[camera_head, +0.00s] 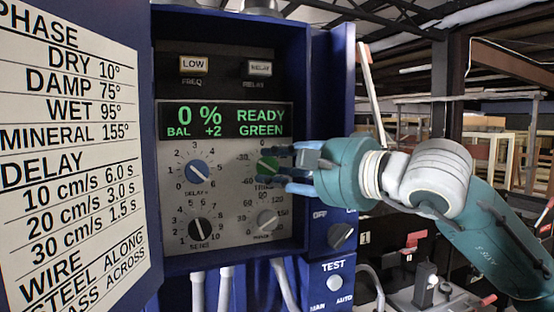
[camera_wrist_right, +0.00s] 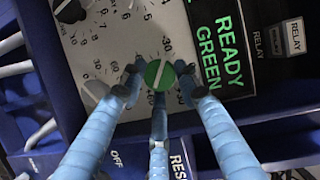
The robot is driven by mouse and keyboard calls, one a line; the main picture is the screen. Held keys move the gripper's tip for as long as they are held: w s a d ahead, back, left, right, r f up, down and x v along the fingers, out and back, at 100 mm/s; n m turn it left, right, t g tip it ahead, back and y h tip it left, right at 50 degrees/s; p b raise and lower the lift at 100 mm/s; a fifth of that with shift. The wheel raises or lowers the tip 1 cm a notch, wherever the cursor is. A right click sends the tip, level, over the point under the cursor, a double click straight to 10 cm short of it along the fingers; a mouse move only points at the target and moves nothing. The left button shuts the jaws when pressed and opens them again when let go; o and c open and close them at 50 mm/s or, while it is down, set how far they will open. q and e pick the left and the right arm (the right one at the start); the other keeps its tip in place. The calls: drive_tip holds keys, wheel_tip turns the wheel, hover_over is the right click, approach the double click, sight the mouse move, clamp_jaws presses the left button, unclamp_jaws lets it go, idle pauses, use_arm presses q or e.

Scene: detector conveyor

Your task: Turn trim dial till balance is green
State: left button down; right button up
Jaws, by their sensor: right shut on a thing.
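The trim dial (camera_head: 267,166) is a green knob on the grey panel in the head view, partly hidden by my fingers. My right gripper (camera_head: 282,168) reaches it from the right with blue fingers around the knob. In the right wrist view the green dial (camera_wrist_right: 160,75) sits between the dark fingertips of my right gripper (camera_wrist_right: 162,88), which are shut on it. The display (camera_head: 225,121) reads "0 %", "BAL +2" and "READY GREEN" in green letters. My left gripper is not in view.
A blue delay knob (camera_head: 197,171), a black sensitivity knob (camera_head: 200,231) and a grey phase knob (camera_head: 267,220) surround the dial. The open cabinet door (camera_head: 70,150) carries a phase and delay chart. A black switch (camera_head: 340,235) is at the lower right.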

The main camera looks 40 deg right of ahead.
drive_tip(key=shift+f, duration=0.1)
idle(0.4)
drive_tip(key=o, duration=1.1)
drive_tip(key=shift+o, duration=0.2)
